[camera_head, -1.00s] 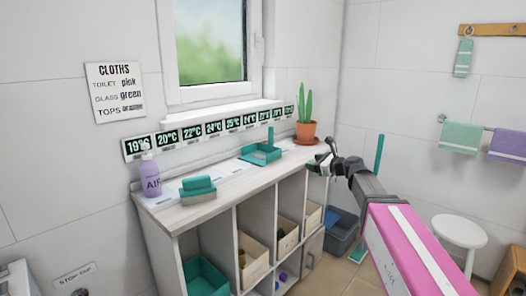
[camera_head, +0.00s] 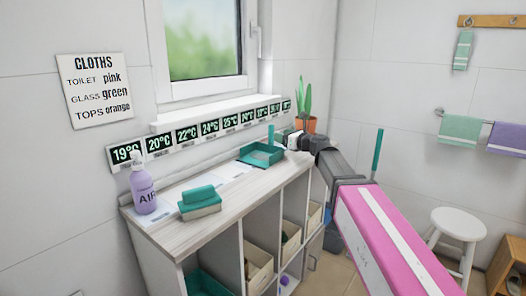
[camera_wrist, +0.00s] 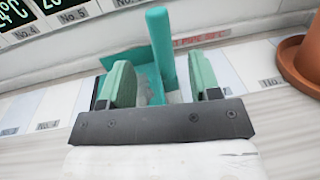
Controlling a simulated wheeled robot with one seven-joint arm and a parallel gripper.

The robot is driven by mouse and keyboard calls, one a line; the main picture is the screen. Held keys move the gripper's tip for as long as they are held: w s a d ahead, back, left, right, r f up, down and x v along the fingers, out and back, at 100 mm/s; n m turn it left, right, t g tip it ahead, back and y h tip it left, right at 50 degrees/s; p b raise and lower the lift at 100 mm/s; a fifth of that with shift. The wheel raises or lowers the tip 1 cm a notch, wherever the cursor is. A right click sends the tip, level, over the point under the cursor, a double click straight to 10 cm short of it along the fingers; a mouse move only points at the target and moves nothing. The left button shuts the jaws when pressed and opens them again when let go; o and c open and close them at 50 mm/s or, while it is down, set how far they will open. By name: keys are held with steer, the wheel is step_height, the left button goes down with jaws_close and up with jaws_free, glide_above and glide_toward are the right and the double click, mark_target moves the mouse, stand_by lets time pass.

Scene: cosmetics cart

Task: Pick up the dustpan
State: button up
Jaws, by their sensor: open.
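The dustpan is a teal, shallow pan (camera_head: 256,153) with an upright teal handle, lying on the far part of the wooden counter top. My gripper (camera_head: 291,140) is just right of it in the head view, in front of the plant pot. In the wrist view my gripper (camera_wrist: 162,80) is open, with a green pad on each finger. The dustpan's handle (camera_wrist: 160,42) shows between the two fingers, apart from both. The pan is behind the left finger and partly hidden. I cannot tell how deep the handle is between the fingers.
A terracotta pot (camera_head: 306,125) with a cactus stands close to the right of my gripper. A purple spray bottle (camera_head: 142,188) and teal sponge-like blocks (camera_head: 199,203) are nearer on the counter. The window wall is close behind. A white stool (camera_head: 459,222) is at right.

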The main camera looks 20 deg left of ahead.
mark_target(261, 144)
steer(key=x, duration=0.3)
steer(key=shift+w+a, duration=0.2)
steer(key=shift+a, duration=0.05)
steer(key=x, duration=0.5)
steer(key=shift+r, duration=0.25)
steer(key=shift+c, duration=0.3)
jaws_close()
